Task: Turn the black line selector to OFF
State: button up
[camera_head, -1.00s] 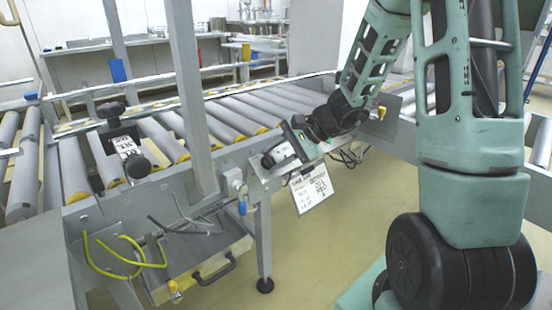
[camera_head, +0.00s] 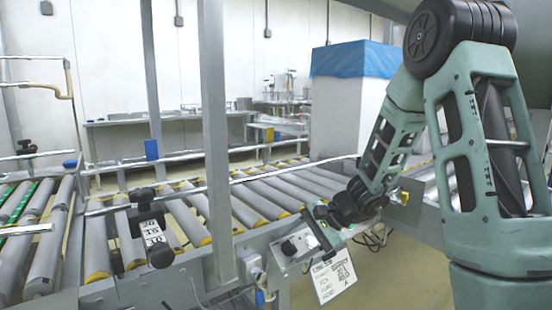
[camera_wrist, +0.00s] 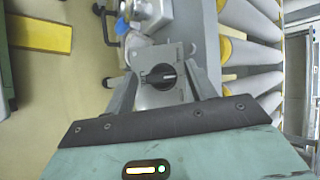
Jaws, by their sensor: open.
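The black line selector (camera_wrist: 162,75) is a round dark knob with a pale pointer mark, on a grey plate. In the wrist view it lies between the fingers of my gripper (camera_wrist: 163,84), which is open with one finger on each side. I cannot tell whether the fingers touch the knob. In the head view the selector (camera_head: 289,247) shows as a dark knob on a small grey panel (camera_head: 300,258) at the conveyor's side, with my gripper (camera_head: 312,228) close by. Any OFF marking is too small to read.
The roller conveyor (camera_head: 272,198) runs behind the panel. A printed label card (camera_head: 333,275) hangs below it. A grey post (camera_head: 215,140) stands to the left, with a black clamp-like fitting (camera_head: 148,225) beyond. A blue-topped white block (camera_head: 350,95) stands behind.

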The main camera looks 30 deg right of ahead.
jog(key=shift+w+a+r+n+g+p, duration=0.1)
jog(key=shift+r+n+g+p, duration=0.2)
jog(key=shift+n+p, duration=0.3)
jog(key=shift+a+r+n+g+p, duration=0.15)
jog(key=shift+n+g+p, duration=0.15)
jog(key=shift+n+p, duration=0.25)
jog(key=n+g+h+p, duration=0.1)
jog(key=n+p, duration=0.1)
jog(key=p, duration=0.1)
jog(key=n+g+h+p, duration=0.1)
jog(key=n+p, duration=0.1)
jog(key=p, duration=0.1)
jog(key=shift+w+r+n, duration=0.1)
jog(key=shift+n, duration=0.15)
jog(key=shift+d+r+n+p, duration=0.1)
jog(key=shift+d+n+p, duration=0.15)
jog(key=shift+p, duration=0.3)
jog(key=a+r+p+v, duration=0.1)
jog(key=p+v, duration=0.4)
jog(key=v, duration=1.2)
jog(key=s+a+r+n+g+p, duration=0.1)
jog(key=a+r+p, duration=0.4)
jog(key=a, duration=0.5)
jog(key=s+a+r+n+g+h+p, duration=0.1)
jog(key=s+a+r+n+p, duration=0.3)
jog(key=a, duration=0.6)
jog(key=shift+s+r+n+g+p, duration=0.2)
jog(key=shift+r+n+g+p, duration=0.2)
jog(key=shift+r+n+g, duration=0.35)
